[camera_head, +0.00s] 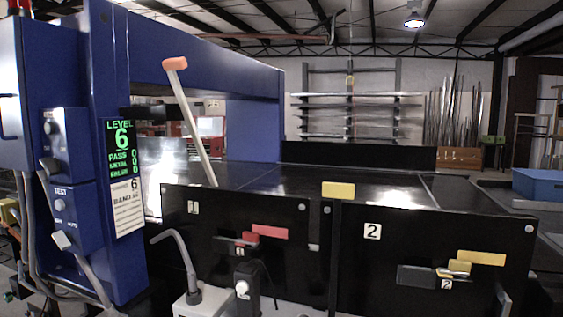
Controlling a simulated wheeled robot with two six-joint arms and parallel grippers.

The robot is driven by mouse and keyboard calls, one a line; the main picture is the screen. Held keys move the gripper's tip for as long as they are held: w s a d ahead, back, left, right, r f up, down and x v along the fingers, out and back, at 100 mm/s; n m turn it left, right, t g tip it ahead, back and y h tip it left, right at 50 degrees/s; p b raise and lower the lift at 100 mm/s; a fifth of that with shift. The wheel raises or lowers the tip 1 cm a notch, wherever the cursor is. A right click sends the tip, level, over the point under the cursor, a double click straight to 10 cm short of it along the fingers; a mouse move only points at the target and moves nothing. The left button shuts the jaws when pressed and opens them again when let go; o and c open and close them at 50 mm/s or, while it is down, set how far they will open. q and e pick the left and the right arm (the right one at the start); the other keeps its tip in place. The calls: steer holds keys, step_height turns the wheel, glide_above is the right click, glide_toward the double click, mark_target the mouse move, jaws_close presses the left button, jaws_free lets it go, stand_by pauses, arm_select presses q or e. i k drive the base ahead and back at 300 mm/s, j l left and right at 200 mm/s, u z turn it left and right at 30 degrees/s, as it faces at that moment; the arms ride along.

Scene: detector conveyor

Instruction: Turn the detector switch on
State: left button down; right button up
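The blue detector arch (190,60) stands at the left and spans the conveyor. On its left post are two control boxes, an upper one (68,128) and a lower one (80,208) labelled what looks like "TEST". Each has a small round knob or button; a light grey lever-like piece sits at the foot of each box. Which one is the detector switch, and its position, I cannot tell. A display (121,150) beside them is lit with green text, including "LEVEL 6" and "PASS". Neither of my grippers can be made out in the view.
A pale lever with an orange grip (175,64) leans up in front of the arch. Black panels marked 1 (205,230) and 2 (372,250) front the conveyor, with red and yellow latches. A bent grey pipe (185,258) rises in front. A blue box (540,186) is far right.

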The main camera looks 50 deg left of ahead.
mark_target(52, 167)
steer(key=u, duration=2.75)
